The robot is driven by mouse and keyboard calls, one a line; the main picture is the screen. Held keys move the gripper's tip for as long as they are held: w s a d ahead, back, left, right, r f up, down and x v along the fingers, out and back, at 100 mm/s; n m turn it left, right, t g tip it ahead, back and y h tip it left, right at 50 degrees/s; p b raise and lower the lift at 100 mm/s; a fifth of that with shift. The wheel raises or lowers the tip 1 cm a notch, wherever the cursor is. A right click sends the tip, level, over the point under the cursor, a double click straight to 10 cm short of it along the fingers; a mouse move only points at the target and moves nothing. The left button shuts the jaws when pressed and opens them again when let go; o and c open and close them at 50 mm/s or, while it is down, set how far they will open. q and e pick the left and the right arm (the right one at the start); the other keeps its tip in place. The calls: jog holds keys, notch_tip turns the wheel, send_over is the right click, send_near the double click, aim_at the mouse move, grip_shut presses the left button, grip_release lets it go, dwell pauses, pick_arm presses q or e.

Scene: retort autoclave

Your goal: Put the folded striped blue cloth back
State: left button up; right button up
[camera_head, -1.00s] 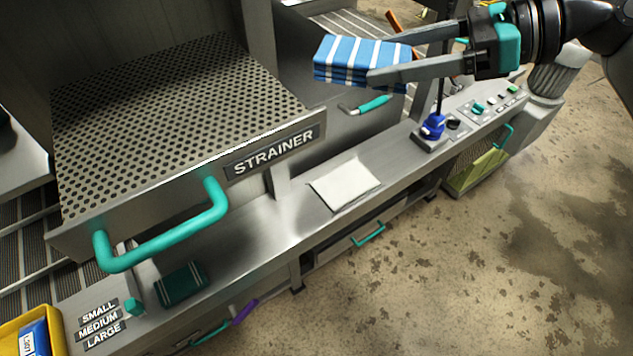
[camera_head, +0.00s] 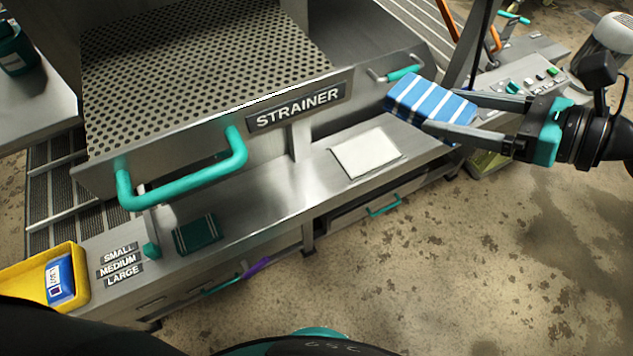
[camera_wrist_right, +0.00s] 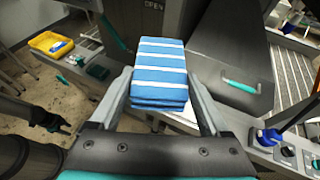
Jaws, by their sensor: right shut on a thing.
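The folded striped blue cloth (camera_head: 426,99), blue with white stripes, is held in the air by my right gripper (camera_head: 452,114). Its two fingers are shut on opposite sides of the cloth, also in the right wrist view (camera_wrist_right: 160,75). In the head view the cloth is over the right part of the steel counter (camera_head: 270,185), up and to the right of a white square mat (camera_head: 366,153). My left gripper does not show in the head view. In the right wrist view a dark arm part shows at the lower left, its gripper state unclear.
The strainer drawer (camera_head: 200,75) with a teal handle (camera_head: 185,185) juts over the counter at left. A dark green striped folded cloth (camera_head: 197,234) lies on the counter. A yellow tray (camera_head: 82,276) stands at lower left. The counter around the white mat is clear.

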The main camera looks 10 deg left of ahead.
jog(key=shift+w+r, duration=0.2)
jog(key=shift+r, duration=0.15)
jog(key=shift+d, duration=0.1)
